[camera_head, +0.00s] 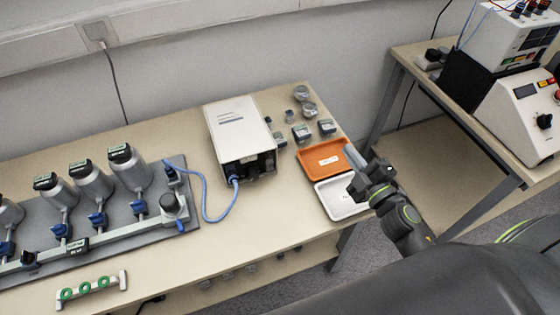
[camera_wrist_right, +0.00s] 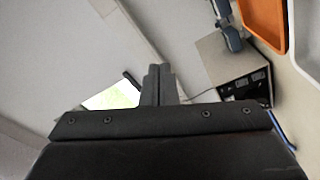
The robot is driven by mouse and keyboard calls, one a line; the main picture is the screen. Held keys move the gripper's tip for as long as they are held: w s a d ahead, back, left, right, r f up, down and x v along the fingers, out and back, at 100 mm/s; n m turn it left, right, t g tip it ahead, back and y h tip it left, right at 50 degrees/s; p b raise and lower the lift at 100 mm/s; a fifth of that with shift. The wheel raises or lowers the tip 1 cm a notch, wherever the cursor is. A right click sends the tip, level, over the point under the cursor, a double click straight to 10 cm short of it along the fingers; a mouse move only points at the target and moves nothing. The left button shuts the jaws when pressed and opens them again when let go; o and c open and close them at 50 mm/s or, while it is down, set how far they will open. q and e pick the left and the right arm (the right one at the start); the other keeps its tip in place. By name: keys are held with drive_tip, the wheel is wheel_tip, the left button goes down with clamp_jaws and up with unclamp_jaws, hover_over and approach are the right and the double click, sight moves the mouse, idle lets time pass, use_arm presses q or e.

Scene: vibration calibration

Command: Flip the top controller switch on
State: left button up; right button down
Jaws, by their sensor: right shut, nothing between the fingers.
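Two stacked control units stand on the side table at the right in the head view. The upper one (camera_head: 512,38) is white with knobs on top and a dark front panel. The lower one (camera_head: 525,112) is white with a sloped front, red and yellow elements and a black knob (camera_head: 544,121). I cannot make out which part is the switch. My right gripper (camera_head: 352,161) is shut and empty, over the trays and apart from the units. Its closed fingers (camera_wrist_right: 158,84) show in the right wrist view, where neither unit can be made out. My left gripper is not in view.
A white box (camera_head: 238,128) with a blue cable stands mid-table. An orange tray (camera_head: 311,163) and a white tray (camera_head: 334,206) lie right of it. Several flasks stand on a grey board (camera_head: 110,222) at left. A gap separates the two tables.

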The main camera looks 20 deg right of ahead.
drive_tip(key=a+f+n+g+y, duration=0.1)
drive_tip(key=a+n+y, duration=0.1)
drive_tip(key=n+y, duration=0.1)
drive_tip(key=s+a+f+n+g+y, duration=0.1)
drive_tip(key=a+n+g+y, duration=0.1)
drive_tip(key=n+y, duration=0.1)
drive_tip(key=a+f+n+g+y, duration=0.2)
drive_tip(key=a+n+y, duration=0.1)
drive_tip(key=n, duration=0.2)
drive_tip(key=shift+s+a+y, duration=0.1)
drive_tip(key=shift+s+y, duration=0.3)
drive_tip(key=shift+s+a+f+n+g+y, duration=0.35)
drive_tip(key=shift+s+f+n+g, duration=0.15)
drive_tip(key=shift+n+g, duration=0.35)
drive_tip(key=shift+w, duration=0.1)
drive_tip(key=p, duration=0.2)
approach(269, 154)
drive_tip(key=w+a, duration=0.1)
drive_tip(key=a+f, duration=0.1)
drive_tip(key=a, duration=0.1)
drive_tip(key=w+a, duration=0.1)
drive_tip(key=a, duration=0.1)
drive_tip(key=shift+w+a+f, duration=0.1)
drive_tip(key=shift+w+f, duration=0.1)
drive_tip(key=shift+w, duration=0.7)
drive_tip(key=shift+f, duration=0.1)
